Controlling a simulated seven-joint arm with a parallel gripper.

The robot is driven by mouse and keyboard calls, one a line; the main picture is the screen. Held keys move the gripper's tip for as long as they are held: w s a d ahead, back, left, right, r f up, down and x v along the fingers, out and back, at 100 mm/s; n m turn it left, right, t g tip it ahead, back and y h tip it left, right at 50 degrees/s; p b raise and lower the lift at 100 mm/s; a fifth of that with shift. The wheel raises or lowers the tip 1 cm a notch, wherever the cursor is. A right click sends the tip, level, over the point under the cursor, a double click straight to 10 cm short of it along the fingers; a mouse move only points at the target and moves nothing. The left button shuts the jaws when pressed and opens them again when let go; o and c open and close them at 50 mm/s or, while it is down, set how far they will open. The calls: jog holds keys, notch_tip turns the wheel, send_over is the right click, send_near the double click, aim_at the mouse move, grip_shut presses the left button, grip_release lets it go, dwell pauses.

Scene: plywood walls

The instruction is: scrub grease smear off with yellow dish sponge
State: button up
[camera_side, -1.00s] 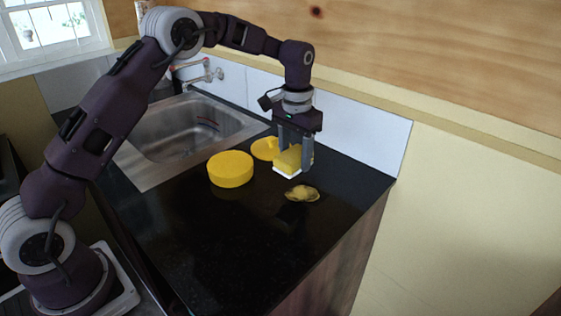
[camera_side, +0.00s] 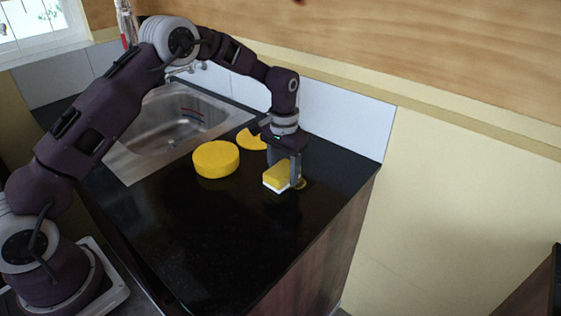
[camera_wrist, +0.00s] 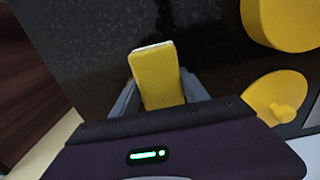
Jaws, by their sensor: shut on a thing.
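My gripper (camera_side: 284,178) is shut on the yellow dish sponge (camera_side: 275,176), a block with a white underside. The sponge is low at the black counter, and it seems to rest on it. In the wrist view the sponge (camera_wrist: 158,78) stands between the two grey fingers. The grease smear (camera_side: 302,184) is a yellowish-brown patch. Only its right edge shows in the side view, beside the finger. The rest is hidden behind or under the sponge and finger. I cannot make out the smear in the wrist view.
A yellow round tub (camera_side: 215,160) stands left of the sponge. A yellow lid with a knob (camera_wrist: 280,98) lies behind it. The steel sink (camera_side: 165,125) is at the back left, and a white splashback (camera_side: 345,122) runs behind. The front counter (camera_side: 205,220) is clear.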

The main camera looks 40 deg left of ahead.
aim_at(303, 189)
jog(key=shift+d, duration=3.4)
jog(key=shift+a, duration=4)
jog(key=shift+w+d, duration=0.1)
jog(key=shift+w, duration=0.2)
jog(key=shift+s+d, duration=0.1)
jog(key=shift+d, duration=3.45)
jog(key=shift+a, duration=3.6)
jog(key=shift+r, duration=4.05)
